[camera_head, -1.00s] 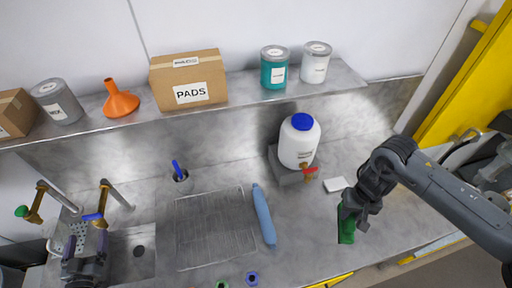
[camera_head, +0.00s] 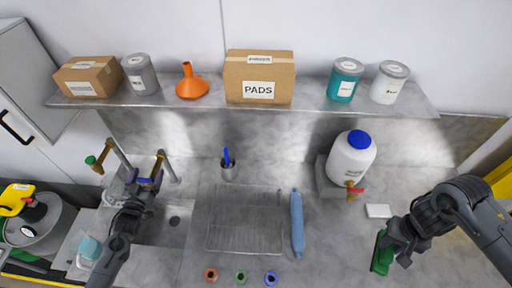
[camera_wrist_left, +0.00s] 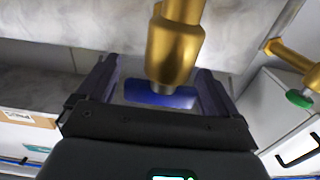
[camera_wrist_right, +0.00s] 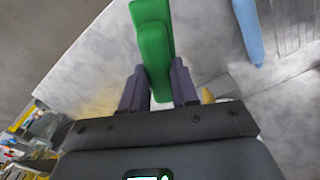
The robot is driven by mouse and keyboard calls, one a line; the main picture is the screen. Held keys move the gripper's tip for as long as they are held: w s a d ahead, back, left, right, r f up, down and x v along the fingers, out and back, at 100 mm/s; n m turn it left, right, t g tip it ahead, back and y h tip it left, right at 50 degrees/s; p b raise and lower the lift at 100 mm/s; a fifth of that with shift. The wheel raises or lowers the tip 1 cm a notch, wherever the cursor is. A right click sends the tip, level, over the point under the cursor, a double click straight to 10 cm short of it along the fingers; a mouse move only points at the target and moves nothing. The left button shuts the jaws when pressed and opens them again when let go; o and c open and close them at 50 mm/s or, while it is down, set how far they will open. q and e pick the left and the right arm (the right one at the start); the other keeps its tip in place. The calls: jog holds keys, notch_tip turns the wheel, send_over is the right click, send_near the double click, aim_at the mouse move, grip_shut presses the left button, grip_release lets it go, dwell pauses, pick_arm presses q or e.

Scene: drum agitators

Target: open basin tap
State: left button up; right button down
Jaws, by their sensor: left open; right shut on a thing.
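The basin has two brass taps at the left of the head view. One tap (camera_head: 160,163) has a blue handle (camera_head: 143,184); the other tap (camera_head: 103,155) has a green end. My left gripper (camera_head: 148,181) is open at the blue-handled tap. In the left wrist view, the brass tap body (camera_wrist_left: 175,45) comes down between the spread fingers (camera_wrist_left: 158,88). The blue handle (camera_wrist_left: 160,97) shows between them; contact is unclear. My right gripper (camera_head: 387,240) is shut on a green block (camera_head: 382,257), also seen in the right wrist view (camera_wrist_right: 153,45), over the counter's right part.
The sink basin (camera_head: 175,225) lies below the taps. A ribbed drainer (camera_head: 245,220), blue roll (camera_head: 297,222) and white jug (camera_head: 352,155) with a red tap stand to its right. A shelf (camera_head: 210,98) with boxes and cans runs above. Coloured rings (camera_head: 241,277) lie at the front.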

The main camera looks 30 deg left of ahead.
pick_arm(q)
jog(key=shift+c, duration=0.2)
jog(key=c, duration=0.9)
jog(key=shift+c, duration=0.2)
